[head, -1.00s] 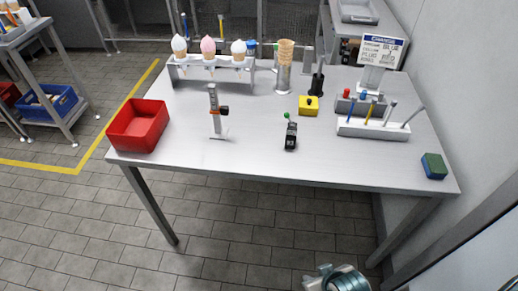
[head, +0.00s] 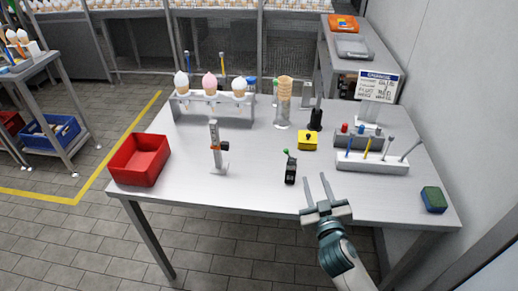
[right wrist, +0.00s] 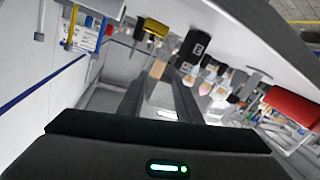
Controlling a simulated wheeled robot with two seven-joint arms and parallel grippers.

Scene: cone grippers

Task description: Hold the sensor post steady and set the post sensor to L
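The sensor post (head: 214,140) stands upright on a flat foot on the table, left of the middle. The post sensor (head: 224,146), a small dark block with an orange part, sits on the post; its setting is too small to read. My right gripper (head: 316,190) is over the table's front edge, right of the post and well apart from it. Its two fingers are spread with nothing between them. They also show apart in the right wrist view (right wrist: 157,80). My left gripper is not in view.
A black device with a green knob (head: 290,170) stands between my right gripper and the post. A red bin (head: 139,160) is at left, a cone rack (head: 212,100) behind, a yellow box (head: 308,140) and tool holder (head: 372,164) at right. The table front near the post is clear.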

